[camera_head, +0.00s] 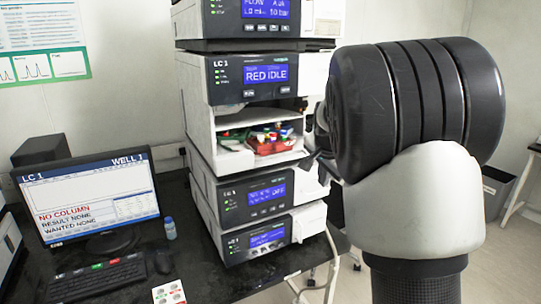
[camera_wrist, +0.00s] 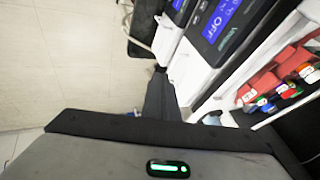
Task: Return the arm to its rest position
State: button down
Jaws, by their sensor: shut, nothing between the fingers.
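My arm (camera_head: 420,180) fills the right of the head view, raised in front of the right side of the LC 1 stack (camera_head: 245,190). Its large dark joint and white link hide most of my gripper there. In the wrist view my gripper (camera_wrist: 160,88) shows as dark fingers beyond the grey wrist housing, shut and empty. The fingers point towards the stack's side, close to the open compartment. The compartment holds a red tray (camera_head: 272,147) with several coloured-cap items; the tray also shows in the wrist view (camera_wrist: 262,82).
A monitor (camera_head: 90,200) reading "NO COLUMN" stands on the black bench (camera_head: 200,275), with a keyboard (camera_head: 98,277), a mouse and a small blue-capped bottle (camera_head: 170,228). A grey bin (camera_head: 495,190) stands at the right. Pale floor (camera_wrist: 60,50) is clear left of my fingers in the wrist view.

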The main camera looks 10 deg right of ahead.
jog(key=s+a+r+n+y+p, duration=0.1)
jog(key=s+a+r+n+p, duration=0.2)
jog(key=s, duration=0.6)
jog(key=s+a+r+n+y+p, duration=0.1)
jog(key=s+a+r+n, duration=0.2)
jog(key=s+r, duration=0.35)
jog(key=s+a+r+n+p, duration=0.2)
jog(key=s+a+n, duration=0.1)
jog(key=s, duration=0.8)
jog(key=s+a+f+n+p, duration=0.1)
jog(key=s+n, duration=0.2)
jog(key=s, duration=0.6)
jog(key=shift+a+f+n+g, duration=0.3)
jog(key=shift+a+f+g, duration=0.1)
